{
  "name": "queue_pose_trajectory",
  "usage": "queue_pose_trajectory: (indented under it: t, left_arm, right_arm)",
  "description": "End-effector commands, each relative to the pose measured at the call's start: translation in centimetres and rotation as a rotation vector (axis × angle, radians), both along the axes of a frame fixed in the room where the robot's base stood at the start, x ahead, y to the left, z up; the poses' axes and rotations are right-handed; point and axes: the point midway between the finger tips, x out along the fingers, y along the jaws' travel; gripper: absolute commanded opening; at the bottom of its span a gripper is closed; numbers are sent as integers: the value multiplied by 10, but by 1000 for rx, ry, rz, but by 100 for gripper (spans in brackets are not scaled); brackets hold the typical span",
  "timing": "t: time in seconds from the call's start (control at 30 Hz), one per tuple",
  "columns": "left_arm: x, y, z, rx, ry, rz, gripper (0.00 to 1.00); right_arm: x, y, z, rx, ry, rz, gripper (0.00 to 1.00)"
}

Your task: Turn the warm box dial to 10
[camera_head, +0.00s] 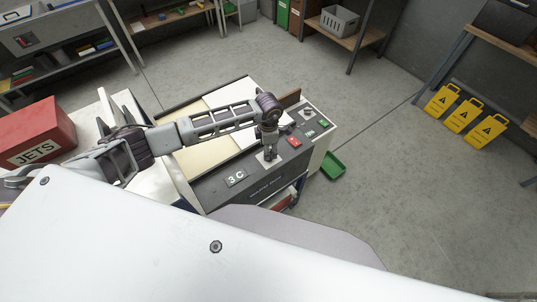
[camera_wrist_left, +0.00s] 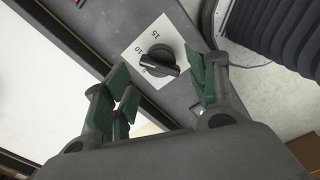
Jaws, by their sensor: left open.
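The black dial (camera_wrist_left: 160,61) sits on a white plate (camera_wrist_left: 136,48) marked 15, 10 and 5 in the left wrist view. Its raised grip lies roughly crosswise; I cannot tell which number it points to. My left gripper (camera_wrist_left: 160,90) is open, with green-padded fingers on either side of the dial and apart from it. In the head view my left gripper (camera_head: 269,152) points down over the dark control panel (camera_head: 215,192) and hides most of this dial. My right gripper is not in view.
The panel also carries a "3 C" display (camera_head: 236,178), a red switch (camera_head: 294,141), a green switch (camera_head: 323,123) and another white plate (camera_head: 308,114) with a dark knob. A red JETS box (camera_head: 35,136) is left. Yellow signs (camera_head: 463,116) stand right; a green tray (camera_head: 333,166) is on the floor.

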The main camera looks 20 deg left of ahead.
Motion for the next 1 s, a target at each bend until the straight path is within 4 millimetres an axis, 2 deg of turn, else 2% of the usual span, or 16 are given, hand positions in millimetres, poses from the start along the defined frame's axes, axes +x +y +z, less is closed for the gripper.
queue_pose_trajectory:
  t: [0.2,0.5,0.97,1.0]
  left_arm:
    - [0,0,-20,-1,2,1,58]
    - [0,0,-36,0,0,1,58]
    - [0,0,-40,0,0,1,58]
    - [0,0,-40,0,0,1,55]
  right_arm:
    - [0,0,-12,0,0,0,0]
    - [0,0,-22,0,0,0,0]
    - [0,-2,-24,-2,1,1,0]
    - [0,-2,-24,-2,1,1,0]
